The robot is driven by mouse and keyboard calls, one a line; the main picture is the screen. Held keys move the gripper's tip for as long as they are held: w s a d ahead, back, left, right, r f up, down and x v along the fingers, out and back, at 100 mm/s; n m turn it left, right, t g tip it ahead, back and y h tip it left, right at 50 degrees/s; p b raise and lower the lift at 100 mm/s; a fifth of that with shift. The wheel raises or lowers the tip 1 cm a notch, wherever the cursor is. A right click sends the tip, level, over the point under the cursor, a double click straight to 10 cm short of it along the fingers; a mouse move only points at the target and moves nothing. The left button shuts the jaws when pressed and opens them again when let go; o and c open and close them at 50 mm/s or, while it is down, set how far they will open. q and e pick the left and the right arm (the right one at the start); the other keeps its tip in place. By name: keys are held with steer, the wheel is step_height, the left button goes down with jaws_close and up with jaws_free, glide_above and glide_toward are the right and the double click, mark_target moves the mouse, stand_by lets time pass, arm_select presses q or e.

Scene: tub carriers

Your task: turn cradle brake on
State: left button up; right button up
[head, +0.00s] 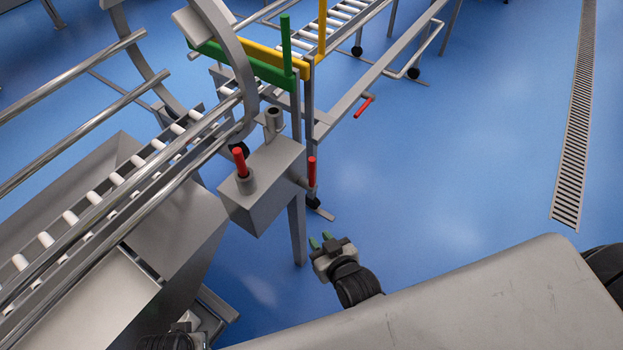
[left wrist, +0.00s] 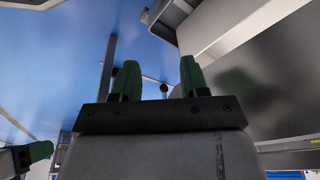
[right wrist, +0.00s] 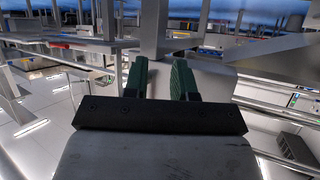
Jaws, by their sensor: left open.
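A grey box (head: 262,185) on a post stands beside the roller track. One red-handled lever (head: 240,162) stands upright on its top; another (head: 311,172) sticks up at its right side. A third red handle (head: 363,107) is on the low rail farther back. I cannot tell which is the cradle brake. My right gripper (head: 325,243) is below and right of the box, its green fingers apart and empty in the right wrist view (right wrist: 160,80). My left gripper is mostly out of the head view; in the left wrist view (left wrist: 158,82) it is open and empty.
Curved cradle hoops (head: 232,65) and long steel rails (head: 70,80) are at the left. Green (head: 240,62) and yellow (head: 275,52) bars cross the track end. A floor drain (head: 575,120) runs at the right. The blue floor between is clear.

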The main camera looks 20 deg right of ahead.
step_height(320, 180, up, 3)
steer(key=w+t+b, duration=0.2)
steer(key=m+t+h+b, duration=0.1)
steer(key=t+b, duration=0.2)
glide_toward(313, 168)
steer(key=w, duration=0.3)
steer(key=w+b, duration=0.1)
steer(key=w, duration=0.7)
steer(key=shift+a+f, duration=0.1)
steer(key=shift+a, duration=0.25)
arm_select(q)
steer(key=v, duration=0.8)
steer(key=shift+a+t, duration=0.2)
steer(key=shift+t, duration=0.2)
arm_select(e)
steer(key=shift+s, duration=0.1)
jaws_close()
